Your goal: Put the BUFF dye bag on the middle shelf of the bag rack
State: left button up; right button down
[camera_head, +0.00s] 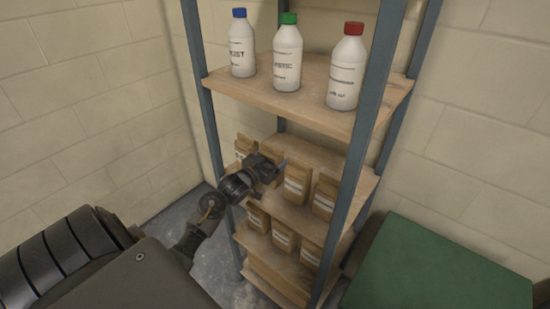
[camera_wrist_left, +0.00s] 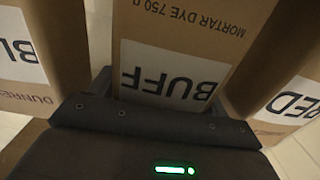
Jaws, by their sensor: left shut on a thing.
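The BUFF dye bag (camera_wrist_left: 175,70) is a brown bag with a white label, upside down in the left wrist view. My left gripper (camera_head: 270,167) is shut on it at the middle shelf (camera_head: 313,228) of the bag rack (camera_head: 210,135). In the head view the gripper mostly hides the bag. Whether the bag's base touches the shelf I cannot tell. Other brown bags flank it in the left wrist view: one with a partly hidden label (camera_wrist_left: 40,50) on the left, one reading RED (camera_wrist_left: 285,90) on the right. My right gripper is not in view.
Bags stand on the middle shelf left (camera_head: 243,146) and right (camera_head: 297,184) of the gripper. Several bags (camera_head: 283,237) are on the shelf below. Three bottles (camera_head: 287,58) stand on the top shelf. A blue-grey post (camera_head: 362,145) is at the front; a green surface (camera_head: 435,268) is at right.

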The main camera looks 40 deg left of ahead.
pick_arm(q)
jog(key=shift+f, duration=0.1)
jog(key=shift+f, duration=0.1)
jog(key=o, duration=1.3)
jog(key=shift+f, duration=0.1)
jog(key=shift+r, duration=0.2)
jog(key=s+b, duration=0.2)
jog(key=s, duration=1)
jog(key=shift+d+b, duration=0.15)
jog(key=shift+b, duration=0.15)
